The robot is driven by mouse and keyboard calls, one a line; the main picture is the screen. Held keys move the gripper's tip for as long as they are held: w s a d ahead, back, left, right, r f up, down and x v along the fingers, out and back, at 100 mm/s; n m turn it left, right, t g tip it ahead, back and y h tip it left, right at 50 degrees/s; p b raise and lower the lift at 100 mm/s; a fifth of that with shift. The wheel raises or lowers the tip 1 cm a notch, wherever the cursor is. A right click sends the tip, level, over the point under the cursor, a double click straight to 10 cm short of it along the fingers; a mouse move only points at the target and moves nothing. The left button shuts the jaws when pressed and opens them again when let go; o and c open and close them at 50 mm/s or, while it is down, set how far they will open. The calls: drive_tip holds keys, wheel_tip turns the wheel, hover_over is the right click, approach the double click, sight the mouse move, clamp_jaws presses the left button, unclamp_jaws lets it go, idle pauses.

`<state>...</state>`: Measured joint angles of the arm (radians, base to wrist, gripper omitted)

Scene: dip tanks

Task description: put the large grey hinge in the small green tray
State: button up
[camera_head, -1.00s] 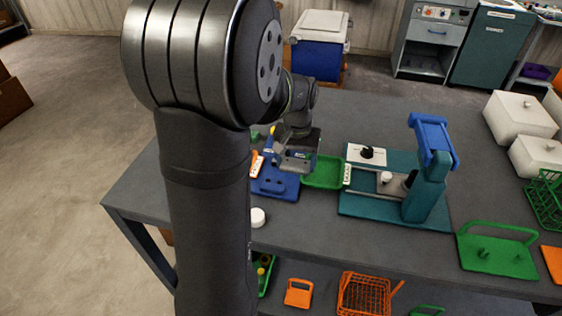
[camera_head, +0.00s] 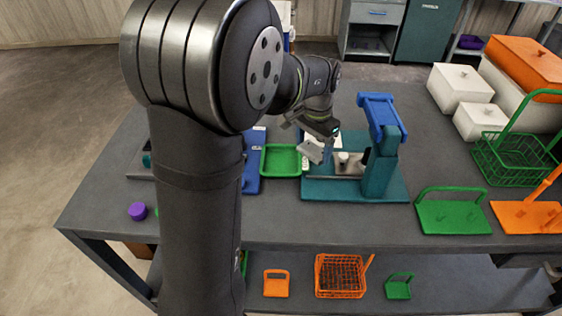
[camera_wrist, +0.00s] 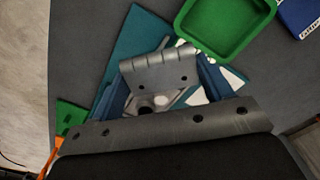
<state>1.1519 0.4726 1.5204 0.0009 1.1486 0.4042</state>
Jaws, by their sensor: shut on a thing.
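The large grey hinge (camera_head: 309,152) is in my gripper (camera_head: 322,141), held above the bench near the left side of the teal press. The small green tray (camera_head: 281,160) lies on the bench to the left of the hinge. It looks empty and also shows at the upper right of the wrist view (camera_wrist: 222,27), apart from the hinge.
The teal press (camera_head: 378,180) with a blue top stands just right of the gripper. A blue fixture (camera_head: 251,178) adjoins the tray's left side, partly behind my arm. A green handled plate (camera_head: 453,217) and white boxes (camera_head: 460,88) are farther right. Bench in front of the tray is clear.

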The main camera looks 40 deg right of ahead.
hover_over(281, 163)
wheel_tip(281, 163, down, 7)
drive_tip(key=shift+r, duration=0.1)
drive_tip(key=shift+f, duration=2)
drive_tip(key=o, duration=1.4)
drive_tip(key=shift+f, duration=0.15)
wheel_tip(281, 163, up, 12)
